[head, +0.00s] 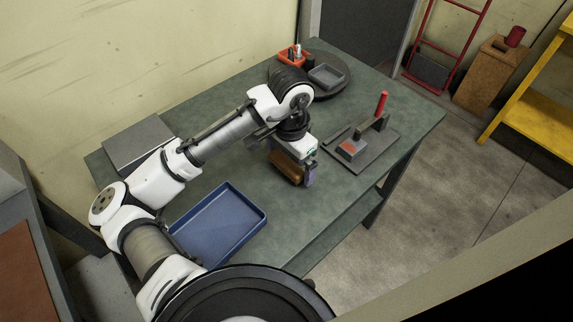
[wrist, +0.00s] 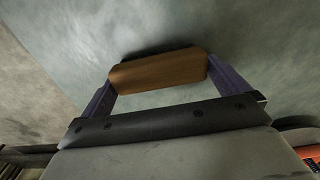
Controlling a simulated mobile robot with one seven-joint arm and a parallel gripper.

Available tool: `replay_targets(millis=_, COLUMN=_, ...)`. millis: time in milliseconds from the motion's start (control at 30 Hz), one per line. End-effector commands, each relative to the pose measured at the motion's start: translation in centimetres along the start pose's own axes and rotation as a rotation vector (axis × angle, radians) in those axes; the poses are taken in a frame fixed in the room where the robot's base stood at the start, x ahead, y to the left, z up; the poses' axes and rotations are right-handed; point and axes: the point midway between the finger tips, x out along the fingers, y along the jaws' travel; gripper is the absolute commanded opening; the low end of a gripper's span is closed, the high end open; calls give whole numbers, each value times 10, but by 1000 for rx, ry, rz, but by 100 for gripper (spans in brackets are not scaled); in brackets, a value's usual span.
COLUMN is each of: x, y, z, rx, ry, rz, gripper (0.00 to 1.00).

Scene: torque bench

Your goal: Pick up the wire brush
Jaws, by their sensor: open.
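The wire brush, seen as a brown wooden block (head: 286,167), is at my gripper (head: 298,178) over the green table, towards its front edge. In the wrist view the wooden block (wrist: 158,73) lies across the space between the two purple fingers of my gripper (wrist: 160,79). A dark strip shows along its far side; I cannot make out bristles. The jaws are open, with a finger at each end of the block. I cannot tell whether the fingers touch it. The gripper hides part of the brush in the head view.
A blue tray (head: 262,213) lies at the front left of the table (head: 235,172). A grey plate with a block and red-handled fixture (head: 381,104) stands to the right. A round stand with a grey tray (head: 326,76) and a red bin (head: 292,57) are at the back.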

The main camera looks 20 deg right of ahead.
Motion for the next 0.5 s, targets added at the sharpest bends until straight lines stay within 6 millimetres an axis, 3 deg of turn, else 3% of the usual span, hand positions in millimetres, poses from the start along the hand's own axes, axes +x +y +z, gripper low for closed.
replay_targets(millis=67, x=0, y=0, z=0, rx=0, ry=0, rz=0, gripper=99)
replay_targets(millis=300, x=0, y=0, z=0, rx=0, ry=-1, rz=0, gripper=68)
replay_targets(millis=500, x=-1, y=0, z=0, rx=0, ry=-1, rz=0, gripper=67)
